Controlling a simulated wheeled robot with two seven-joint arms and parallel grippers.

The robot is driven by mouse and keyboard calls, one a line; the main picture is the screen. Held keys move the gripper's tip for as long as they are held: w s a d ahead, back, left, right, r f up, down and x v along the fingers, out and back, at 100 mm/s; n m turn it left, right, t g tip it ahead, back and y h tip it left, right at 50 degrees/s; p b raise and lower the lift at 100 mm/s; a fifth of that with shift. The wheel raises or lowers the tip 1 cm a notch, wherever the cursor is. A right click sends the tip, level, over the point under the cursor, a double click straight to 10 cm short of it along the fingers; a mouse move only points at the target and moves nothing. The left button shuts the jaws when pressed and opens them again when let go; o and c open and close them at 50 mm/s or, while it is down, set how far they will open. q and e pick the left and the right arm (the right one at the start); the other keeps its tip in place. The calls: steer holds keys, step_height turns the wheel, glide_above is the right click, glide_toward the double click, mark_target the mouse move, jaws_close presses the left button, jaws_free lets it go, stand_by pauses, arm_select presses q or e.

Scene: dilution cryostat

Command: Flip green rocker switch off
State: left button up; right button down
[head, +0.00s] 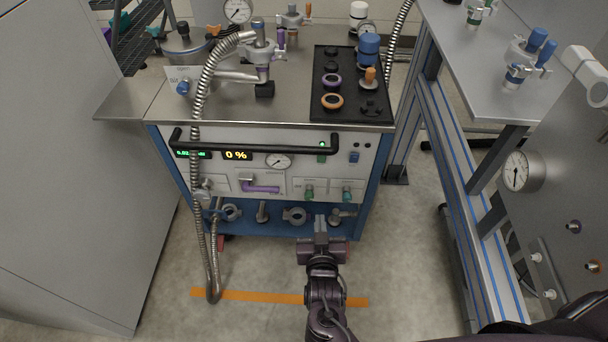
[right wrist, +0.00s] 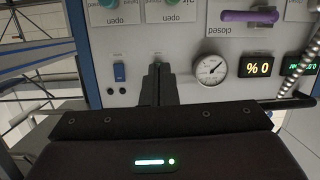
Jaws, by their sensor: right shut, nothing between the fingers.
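The green rocker switch (head: 321,158) is small and sits on the cart's white front panel, just under the black handle bar, in the head view. I cannot tell which way it is tipped. A small green lamp (head: 322,144) glows above it. My right gripper (head: 320,224) is in front of the cart, lower in the picture than the switch, with its fingers shut and empty. In the right wrist view, which shows the panel upside down, the shut fingers (right wrist: 158,78) point at the panel between the blue rocker and the gauge and cover the green switch. My left gripper is out of view.
A blue rocker switch (head: 354,157) is right of the green one. A round gauge (head: 279,161) and a yellow 0 % display (head: 237,155) are to its left. The black handle bar (head: 255,147) spans the panel. A metal hose (head: 198,190) hangs at left.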

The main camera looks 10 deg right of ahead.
mark_target(321, 163)
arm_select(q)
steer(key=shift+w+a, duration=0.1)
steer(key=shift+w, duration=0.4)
arm_select(e)
steer(key=shift+m+t+h, duration=0.5)
steer(key=r, duration=0.2)
steer(key=w+r, duration=0.1)
steer(key=r, duration=0.1)
steer(key=shift+w+r, duration=0.1)
steer(key=shift+r, duration=0.1)
steer(key=shift+w+d, duration=0.1)
steer(key=b+x, duration=0.1)
steer(key=x, duration=1.1)
steer(key=shift+w+b, duration=0.25)
steer(key=shift+b, duration=0.1)
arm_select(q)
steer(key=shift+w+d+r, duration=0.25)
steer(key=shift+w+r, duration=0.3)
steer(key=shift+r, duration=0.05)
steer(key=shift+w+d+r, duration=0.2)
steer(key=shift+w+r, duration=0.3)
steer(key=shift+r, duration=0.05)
arm_select(e)
steer(key=shift+w+d+f, duration=0.2)
steer(key=shift+w+d, duration=0.05)
steer(key=shift+w, duration=0.35)
